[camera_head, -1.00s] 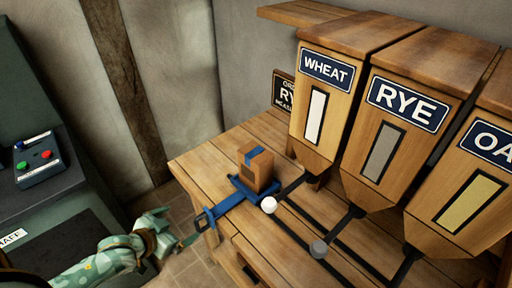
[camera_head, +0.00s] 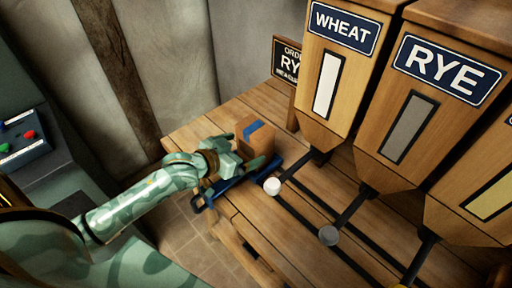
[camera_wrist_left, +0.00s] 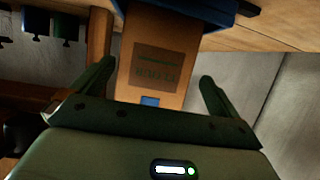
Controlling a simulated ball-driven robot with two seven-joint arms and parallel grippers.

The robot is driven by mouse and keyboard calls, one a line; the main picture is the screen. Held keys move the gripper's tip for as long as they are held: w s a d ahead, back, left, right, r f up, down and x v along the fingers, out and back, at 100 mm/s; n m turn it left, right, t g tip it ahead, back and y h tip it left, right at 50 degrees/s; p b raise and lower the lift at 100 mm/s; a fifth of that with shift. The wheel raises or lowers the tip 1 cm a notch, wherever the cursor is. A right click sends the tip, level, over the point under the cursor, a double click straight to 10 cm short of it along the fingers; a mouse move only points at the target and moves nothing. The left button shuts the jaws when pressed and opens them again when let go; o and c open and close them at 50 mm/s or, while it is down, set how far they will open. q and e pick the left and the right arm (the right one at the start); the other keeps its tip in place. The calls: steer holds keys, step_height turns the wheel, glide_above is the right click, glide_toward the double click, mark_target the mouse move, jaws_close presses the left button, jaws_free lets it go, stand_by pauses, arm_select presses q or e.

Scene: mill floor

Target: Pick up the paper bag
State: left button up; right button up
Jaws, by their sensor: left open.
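The paper bag (camera_head: 258,146) is brown with a blue patch on top and stands upright on a blue tray (camera_head: 232,183) at the near left of the wooden bench. My left gripper (camera_head: 244,157) is open, and its fingers reach to the bag's near side, covering the lower part of it in the head view. In the left wrist view the bag (camera_wrist_left: 163,35) shows upside down, with a dark printed label, between the two spread fingers (camera_wrist_left: 154,80). Visible gaps lie between the bag and the fingers. My right gripper is not in view.
Wooden hoppers marked WHEAT (camera_head: 338,80) and RYE (camera_head: 427,100) stand right of the bag. Dark chutes with a white knob (camera_head: 272,186) and a grey knob (camera_head: 329,235) cross the bench. An order board (camera_head: 287,60) stands behind. A control box (camera_head: 20,140) is at far left.

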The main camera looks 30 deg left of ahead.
mark_target(247, 150)
arm_select(q)
steer(key=x, duration=0.1)
steer(key=b+x, duration=0.1)
steer(key=x, duration=0.1)
steer(key=b+x, duration=0.1)
steer(key=shift+w+d+f, duration=0.15)
steer(key=shift+d+f, duration=0.15)
steer(key=shift+d, duration=0.05)
steer(key=shift+w+d+f, duration=0.1)
steer(key=shift+w+d, duration=0.05)
steer(key=shift+w, duration=0.35)
steer(key=shift+s, duration=0.1)
steer(key=c, duration=1)
steer(key=shift+c, duration=0.8)
